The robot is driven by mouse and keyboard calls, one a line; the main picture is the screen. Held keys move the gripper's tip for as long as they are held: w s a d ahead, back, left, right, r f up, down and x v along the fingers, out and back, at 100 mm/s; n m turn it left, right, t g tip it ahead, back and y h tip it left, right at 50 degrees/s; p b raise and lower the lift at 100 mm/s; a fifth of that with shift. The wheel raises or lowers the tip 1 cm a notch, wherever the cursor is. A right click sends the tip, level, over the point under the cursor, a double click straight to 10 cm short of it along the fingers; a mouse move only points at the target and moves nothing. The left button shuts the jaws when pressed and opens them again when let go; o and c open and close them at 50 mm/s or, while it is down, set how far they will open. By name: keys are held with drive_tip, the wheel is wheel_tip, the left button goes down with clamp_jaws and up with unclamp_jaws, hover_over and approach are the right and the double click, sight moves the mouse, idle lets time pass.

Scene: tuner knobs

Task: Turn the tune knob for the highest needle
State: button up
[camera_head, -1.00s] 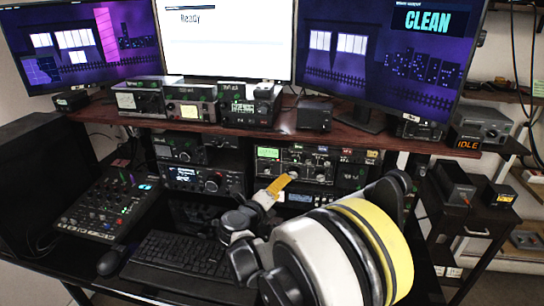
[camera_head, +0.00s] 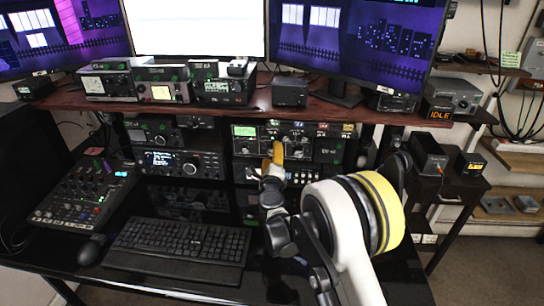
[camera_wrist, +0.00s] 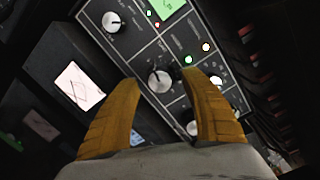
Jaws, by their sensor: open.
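A dark radio panel (camera_head: 325,130) with a small green screen and several knobs sits under the wooden shelf. In the wrist view a round dark knob with a pale pointer mark (camera_wrist: 159,79) lies between the fingertips, with space on both sides. Labels are too small to read, so I cannot tell which knob is tune. My gripper (camera_wrist: 161,78) is open, its two yellow fingers pointing at the panel; contact cannot be told. In the head view my gripper (camera_head: 278,155) is in front of the panel and hides part of it. No needle can be read.
Another knob (camera_wrist: 113,22) is at upper left in the wrist view, and one (camera_wrist: 194,128) is partly behind the right finger. Lit dots lie to the right. A keyboard (camera_head: 180,243), mixer (camera_head: 85,192) and wooden shelf (camera_head: 200,108) surround the work area.

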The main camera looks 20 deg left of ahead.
drive_tip(key=shift+w+a, duration=0.15)
drive_tip(key=shift+w, duration=0.4)
drive_tip(key=shift+c, duration=0.2)
clamp_jaws()
drive_tip(key=m+b, duration=0.1)
drive_tip(key=m, duration=0.2)
drive_tip(key=shift+m, duration=0.3)
drive_tip(key=shift+m+t+b, duration=0.3)
drive_tip(key=shift+m+b, duration=0.1)
drive_tip(key=shift+m, duration=1.4)
